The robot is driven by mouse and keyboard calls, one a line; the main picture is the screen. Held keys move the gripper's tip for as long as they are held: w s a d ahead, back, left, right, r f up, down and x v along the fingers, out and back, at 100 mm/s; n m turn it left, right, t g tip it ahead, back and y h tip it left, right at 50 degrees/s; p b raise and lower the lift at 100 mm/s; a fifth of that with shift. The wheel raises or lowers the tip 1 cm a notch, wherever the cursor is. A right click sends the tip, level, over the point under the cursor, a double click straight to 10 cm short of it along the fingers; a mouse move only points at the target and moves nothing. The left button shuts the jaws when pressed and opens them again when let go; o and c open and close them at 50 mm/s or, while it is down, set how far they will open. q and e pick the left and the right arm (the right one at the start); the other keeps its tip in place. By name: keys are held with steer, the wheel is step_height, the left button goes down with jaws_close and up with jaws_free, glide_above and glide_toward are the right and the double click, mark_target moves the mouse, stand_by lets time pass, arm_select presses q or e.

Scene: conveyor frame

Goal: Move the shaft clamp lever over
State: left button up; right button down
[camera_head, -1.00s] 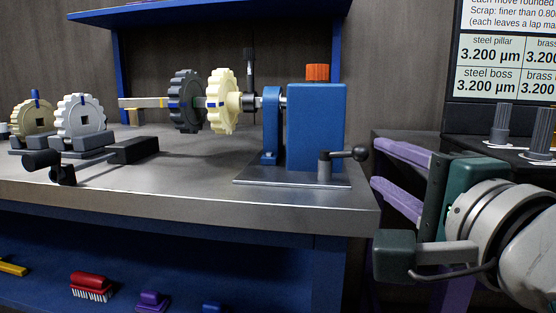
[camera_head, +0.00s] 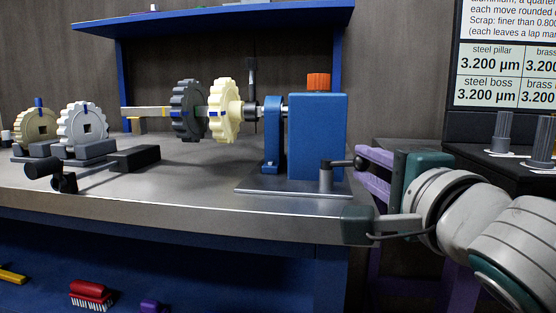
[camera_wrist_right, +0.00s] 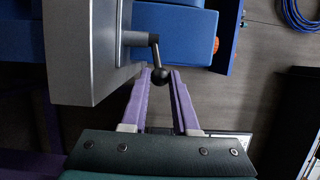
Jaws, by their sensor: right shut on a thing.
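The lever (camera_head: 341,163) stands on the base plate at the front right of the blue housing (camera_head: 318,137). It has a grey upright post and a horizontal arm ending in a black ball knob, pointing right in the head view. My right gripper (camera_head: 362,158), with purple fingers, is shut on that knob. In the right wrist view the knob (camera_wrist_right: 160,76) lies between the fingertips. A shaft (camera_head: 150,111) runs left from the housing and carries a dark gear (camera_head: 187,111) and a cream gear (camera_head: 222,110). My left gripper is out of view.
The grey bench top (camera_head: 190,185) ends just left of my right wrist. Two gears in holders (camera_head: 84,125) and a black handled tool (camera_head: 45,167) occupy the left side. Grey knurled pillars (camera_head: 503,132) stand on a dark surface at right.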

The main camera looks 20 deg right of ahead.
steer(key=shift+w+d, duration=0.15)
steer(key=shift+d, duration=0.25)
steer(key=shift+w+d+f, duration=0.1)
steer(key=shift+w+d, duration=0.15)
steer(key=shift+d, duration=0.15)
steer(key=shift+w+d, duration=0.3)
steer(key=shift+w, duration=0.05)
steer(key=c, duration=0.6)
jaws_free()
